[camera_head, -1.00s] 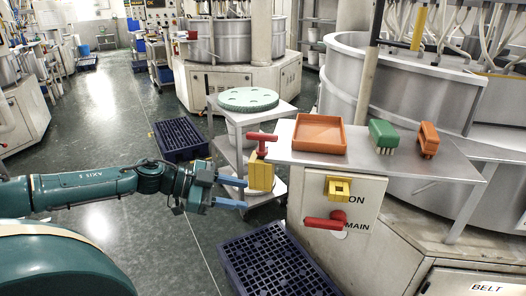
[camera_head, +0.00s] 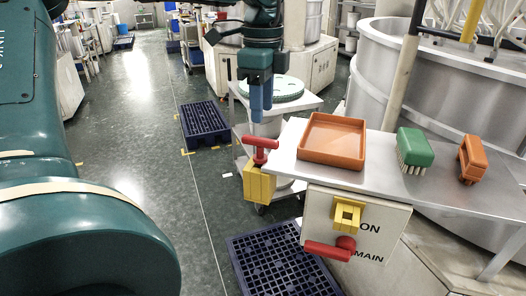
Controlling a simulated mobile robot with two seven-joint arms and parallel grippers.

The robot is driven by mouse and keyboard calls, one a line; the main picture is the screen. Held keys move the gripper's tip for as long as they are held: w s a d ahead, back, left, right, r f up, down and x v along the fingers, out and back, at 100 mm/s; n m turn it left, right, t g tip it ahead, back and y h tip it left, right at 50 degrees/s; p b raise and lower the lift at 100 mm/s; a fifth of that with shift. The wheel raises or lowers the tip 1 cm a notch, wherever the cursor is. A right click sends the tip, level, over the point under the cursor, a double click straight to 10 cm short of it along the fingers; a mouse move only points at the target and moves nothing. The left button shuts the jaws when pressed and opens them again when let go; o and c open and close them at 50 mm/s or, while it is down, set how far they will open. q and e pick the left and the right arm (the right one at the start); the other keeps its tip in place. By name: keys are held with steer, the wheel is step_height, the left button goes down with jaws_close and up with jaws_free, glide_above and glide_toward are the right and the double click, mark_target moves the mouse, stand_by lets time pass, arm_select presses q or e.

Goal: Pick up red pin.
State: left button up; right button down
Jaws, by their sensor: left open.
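The red pin (camera_head: 261,143) has a T-shaped handle. It stands upright in a yellow block (camera_head: 259,184) at the left edge of the grey metal table (camera_head: 285,160). The lower part of the pin is hidden in the block. My right gripper is out of view.
Below, the cabinet front has a yellow bracket (camera_head: 347,214) and a red handle (camera_head: 328,250). Dark pallets (camera_head: 204,124) lie on the floor.

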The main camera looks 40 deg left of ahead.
mark_target(260, 138)
arm_select(q)
step_height(260, 138, down, 4)
steer(key=shift+r, duration=0.25)
steer(key=shift+s+a+f+p, duration=0.1)
steer(key=shift+f+p, duration=0.35)
steer(key=shift+f, duration=0.9)
steer(key=shift+a+f+p, duration=0.1)
steer(key=shift+f+p, duration=0.3)
steer(key=shift+f, duration=0.95)
steer(key=shift+c, duration=0.3)
jaws_close()
